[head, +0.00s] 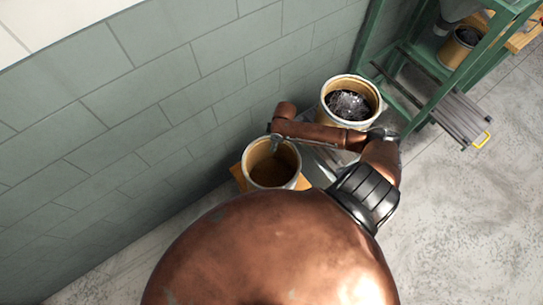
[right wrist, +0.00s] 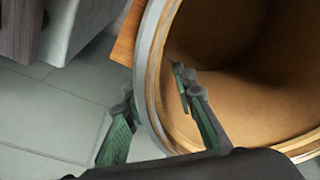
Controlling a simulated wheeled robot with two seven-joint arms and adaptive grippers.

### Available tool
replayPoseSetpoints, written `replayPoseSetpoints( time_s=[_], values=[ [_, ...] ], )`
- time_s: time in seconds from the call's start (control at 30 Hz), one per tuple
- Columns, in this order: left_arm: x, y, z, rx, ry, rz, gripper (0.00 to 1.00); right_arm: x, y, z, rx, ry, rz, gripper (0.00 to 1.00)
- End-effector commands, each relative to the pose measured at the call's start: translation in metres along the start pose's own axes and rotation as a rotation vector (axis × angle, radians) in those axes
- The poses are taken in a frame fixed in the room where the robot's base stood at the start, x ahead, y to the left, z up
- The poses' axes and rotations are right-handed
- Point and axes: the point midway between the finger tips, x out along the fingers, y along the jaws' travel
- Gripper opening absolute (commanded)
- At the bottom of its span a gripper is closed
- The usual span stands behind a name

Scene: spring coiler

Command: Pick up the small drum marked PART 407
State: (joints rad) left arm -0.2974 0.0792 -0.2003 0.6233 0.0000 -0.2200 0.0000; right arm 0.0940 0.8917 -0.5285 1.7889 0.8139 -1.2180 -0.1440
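An empty tan drum with a pale rim (head: 250,163) stands near the wall, and its inside is open to view. No PART 407 marking is readable. In the right wrist view the drum's rim (right wrist: 146,75) runs between the two green fingers of my right gripper (right wrist: 155,95). One finger is inside the drum and the other is outside. The fingers are apart, with gaps to the rim. In the head view my right gripper (head: 277,143) is small at the drum's back rim. My left gripper is not in view.
A second drum (head: 325,98) holding dark metallic scraps stands just behind and right. A green frame (head: 386,55) with a grey slatted ramp (head: 461,117) is beyond it. An orange-brown board (head: 238,178) shows beside the empty drum. The floor at right is clear.

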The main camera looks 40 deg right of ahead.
Motion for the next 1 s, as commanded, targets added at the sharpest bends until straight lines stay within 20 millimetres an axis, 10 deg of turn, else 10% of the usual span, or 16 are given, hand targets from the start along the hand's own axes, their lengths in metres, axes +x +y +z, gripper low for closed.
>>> replayPoseSetpoints(
  time_s=[0.53,1.0],
  values=[
    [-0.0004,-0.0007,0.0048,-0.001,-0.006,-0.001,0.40,-0.0006,0.0002,-0.0001,0.000,0.000,0.000,0.00],
    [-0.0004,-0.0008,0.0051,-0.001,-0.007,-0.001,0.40,-0.0005,0.0001,0.0003,0.000,-0.001,0.000,0.00]
  ],
)
